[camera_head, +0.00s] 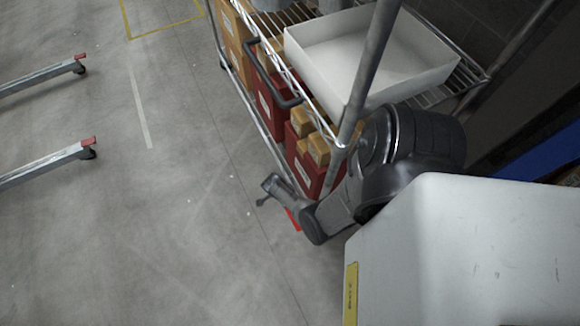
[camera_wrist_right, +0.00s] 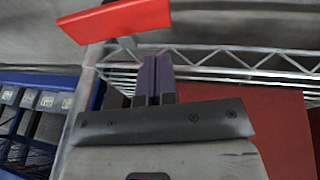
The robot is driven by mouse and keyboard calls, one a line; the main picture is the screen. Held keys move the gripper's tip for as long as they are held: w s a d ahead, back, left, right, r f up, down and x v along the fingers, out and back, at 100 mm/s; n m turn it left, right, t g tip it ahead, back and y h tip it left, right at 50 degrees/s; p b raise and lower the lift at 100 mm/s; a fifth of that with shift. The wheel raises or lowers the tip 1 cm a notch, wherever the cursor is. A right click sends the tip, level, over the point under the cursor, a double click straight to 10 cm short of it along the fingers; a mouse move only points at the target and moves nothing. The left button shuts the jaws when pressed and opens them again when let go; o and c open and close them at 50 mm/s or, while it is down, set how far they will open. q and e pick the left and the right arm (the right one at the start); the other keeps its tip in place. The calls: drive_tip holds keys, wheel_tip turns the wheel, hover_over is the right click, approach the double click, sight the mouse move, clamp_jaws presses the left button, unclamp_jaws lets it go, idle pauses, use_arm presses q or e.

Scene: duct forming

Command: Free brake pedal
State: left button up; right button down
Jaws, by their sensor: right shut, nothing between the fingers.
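The red brake pedal (camera_wrist_right: 118,18) is a flat red plate at the upper left of the right wrist view, on a grey metal stem near the base of the wire cart. In the head view, only a small red piece (camera_head: 293,219) shows beside my right arm. My right gripper (camera_wrist_right: 153,62) has its dark fingers together with nothing between them. The fingertips lie just below and to the right of the pedal in the right wrist view; I cannot tell if they touch it. In the head view, the end of my right arm (camera_head: 275,187) is low beside the cart. My left gripper is not in view.
The wire cart (camera_head: 352,128) holds a white tray (camera_head: 405,78) on top and red and brown boxes (camera_head: 265,98) below. A black handle (camera_head: 262,70) sticks out from its side. Metal legs with red ends (camera_head: 85,143) stand at the left. The floor between is clear.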

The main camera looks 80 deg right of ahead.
drive_tip(key=w+d+p+v, duration=0.1)
drive_tip(key=p+v, duration=0.3)
drive_tip(key=v, duration=0.5)
drive_tip(key=shift+d+f, duration=0.25)
drive_tip(key=shift+d, duration=0.05)
idle(0.3)
